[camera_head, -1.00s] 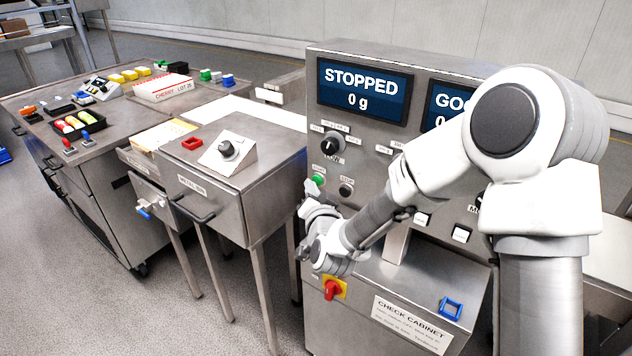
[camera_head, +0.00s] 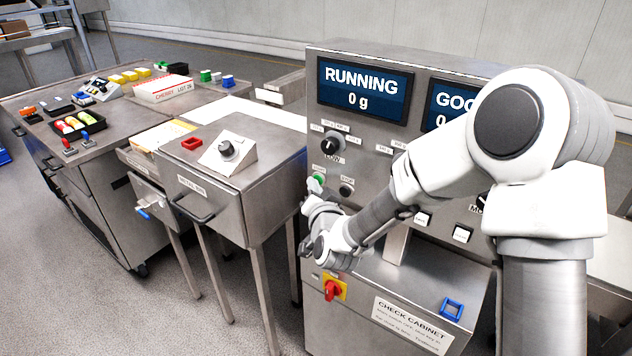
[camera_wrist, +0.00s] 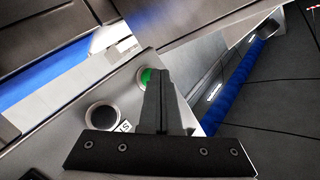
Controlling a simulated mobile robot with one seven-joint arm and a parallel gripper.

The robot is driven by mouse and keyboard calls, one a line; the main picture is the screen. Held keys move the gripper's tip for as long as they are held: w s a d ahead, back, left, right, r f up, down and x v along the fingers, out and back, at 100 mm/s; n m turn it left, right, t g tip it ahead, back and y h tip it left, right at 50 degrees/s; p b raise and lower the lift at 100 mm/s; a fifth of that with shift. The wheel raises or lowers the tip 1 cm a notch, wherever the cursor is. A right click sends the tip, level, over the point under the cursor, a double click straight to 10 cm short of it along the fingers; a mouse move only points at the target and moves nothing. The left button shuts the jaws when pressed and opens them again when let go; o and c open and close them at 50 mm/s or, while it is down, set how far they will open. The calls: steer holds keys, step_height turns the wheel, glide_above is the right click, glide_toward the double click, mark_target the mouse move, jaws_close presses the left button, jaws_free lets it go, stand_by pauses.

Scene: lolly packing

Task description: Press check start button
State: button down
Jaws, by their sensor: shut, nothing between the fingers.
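The green start button (camera_head: 320,177) is on the front panel of the check cabinet (camera_head: 410,318). In the wrist view, the green button (camera_wrist: 146,77) shows partly behind my shut fingers. My gripper (camera_wrist: 158,78) is shut and empty, its tips at the green button; exact contact is hidden. In the head view, my gripper (camera_head: 314,187) is just below and in front of the button. The black stop button (camera_head: 346,190) is to its right and also shows in the wrist view (camera_wrist: 103,117). The left display (camera_head: 365,91) reads RUNNING and 0 g.
A black selector knob (camera_head: 333,142) is above the buttons. A red and yellow switch (camera_head: 333,288) is below my wrist. A metal cabinet with a knob box (camera_head: 226,152) stands to the left. My arm covers part of the right display (camera_head: 440,105).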

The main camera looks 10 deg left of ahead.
steer(key=shift+s+a+b, duration=0.35)
steer(key=shift+s, duration=0.5)
steer(key=shift+s+a+b, duration=0.25)
steer(key=shift+s+a, duration=0.05)
steer(key=shift+s, duration=0.45)
steer(key=shift+s+a+b, duration=0.25)
steer(key=shift+s+a, duration=0.1)
steer(key=shift+s, duration=0.45)
steer(key=shift+s+a+b, duration=0.25)
steer(key=shift+s+a, duration=0.05)
steer(key=shift+s, duration=0.45)
